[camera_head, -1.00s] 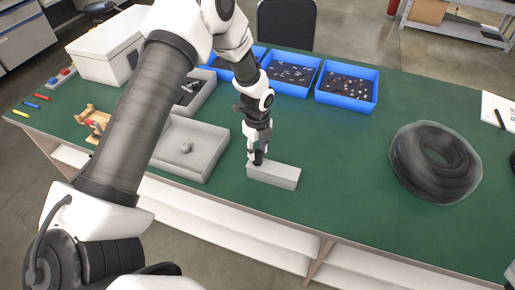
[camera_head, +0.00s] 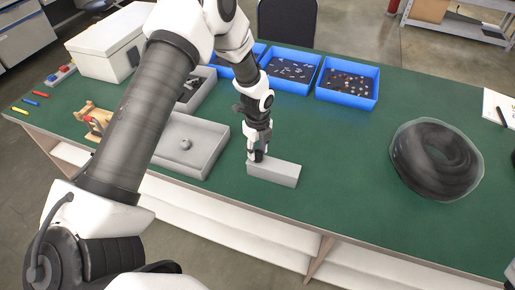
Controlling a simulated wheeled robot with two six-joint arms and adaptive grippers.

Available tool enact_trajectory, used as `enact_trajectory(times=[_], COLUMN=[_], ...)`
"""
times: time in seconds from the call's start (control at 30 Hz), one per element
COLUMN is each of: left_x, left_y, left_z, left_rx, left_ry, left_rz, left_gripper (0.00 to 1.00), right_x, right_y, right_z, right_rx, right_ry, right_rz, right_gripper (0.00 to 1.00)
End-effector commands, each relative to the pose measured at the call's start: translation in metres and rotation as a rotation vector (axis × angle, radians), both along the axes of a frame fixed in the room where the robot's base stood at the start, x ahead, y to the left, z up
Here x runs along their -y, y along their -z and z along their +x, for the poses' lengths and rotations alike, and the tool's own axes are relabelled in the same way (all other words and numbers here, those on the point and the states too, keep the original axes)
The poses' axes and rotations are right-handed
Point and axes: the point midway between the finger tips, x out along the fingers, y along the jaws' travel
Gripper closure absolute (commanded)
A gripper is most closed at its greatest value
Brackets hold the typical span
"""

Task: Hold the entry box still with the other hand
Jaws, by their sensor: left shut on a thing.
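A light grey rectangular box (camera_head: 276,173), which looks like the entry box, lies on the green table near its front edge. My left gripper (camera_head: 256,158) points down at the left end of this box, and its fingers are shut on that end. The fingertips partly cover the box's top left corner.
A grey tray (camera_head: 207,172) with a small round knob stands just left of the box. Blue bins (camera_head: 347,98) of small parts line the back. A wrapped black cable coil (camera_head: 436,190) lies to the right. The table between box and coil is clear.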

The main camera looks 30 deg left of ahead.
Motion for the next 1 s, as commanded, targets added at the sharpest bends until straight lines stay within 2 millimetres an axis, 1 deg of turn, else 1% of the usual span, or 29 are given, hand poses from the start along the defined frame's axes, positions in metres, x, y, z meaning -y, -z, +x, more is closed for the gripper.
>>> enact_trajectory(times=[0.1,0.13,0.17,0.2,0.47,0.57,0.67,0.77,0.9,1.0], left_x=[0.0,0.0,0.0,0.0,0.0,0.0,0.0,0.0,0.0,0.0], left_y=[0.0,0.0,0.0,0.0,0.0,-0.005,-0.02,-0.044,-0.081,-0.102], left_z=[0.0,0.0,0.0,0.0,0.0,0.001,0.001,0.001,0.001,0.001], left_rx=[0.0,0.0,0.0,0.0,0.0,0.001,0.004,0.006,0.005,0.003], left_ry=[0.0,0.0,0.0,0.0,0.0,0.0,-0.001,-0.001,0.0,-0.001], left_rz=[0.0,0.0,0.0,0.0,0.0,0.0,-0.001,-0.001,-0.001,0.0], left_gripper=[0.93,0.52,0.41,0.33,0.33,0.33,0.33,0.33,0.33,0.33], right_x=[0.0,0.0,0.0,0.0,0.0,0.0,0.0,0.0,0.0,0.0], right_y=[0.0,0.0,0.0,0.0,0.0,0.0,-0.001,0.0,0.0,0.0], right_z=[0.0,0.0,0.0,0.0,0.0,0.0,0.0,0.0,0.0,0.0], right_rx=[0.0,0.0,0.0,0.0,0.0,0.0,0.0,0.0,0.0,0.0], right_ry=[0.0,0.0,0.0,0.0,0.0,0.0,0.0,0.0,0.0,0.0], right_rz=[0.0,0.0,0.0,0.0,0.0,0.0,0.0,0.0,0.0,0.0], right_gripper=[0.53,0.53,0.53,0.53,0.53,0.53,0.53,0.53,0.53,0.53])
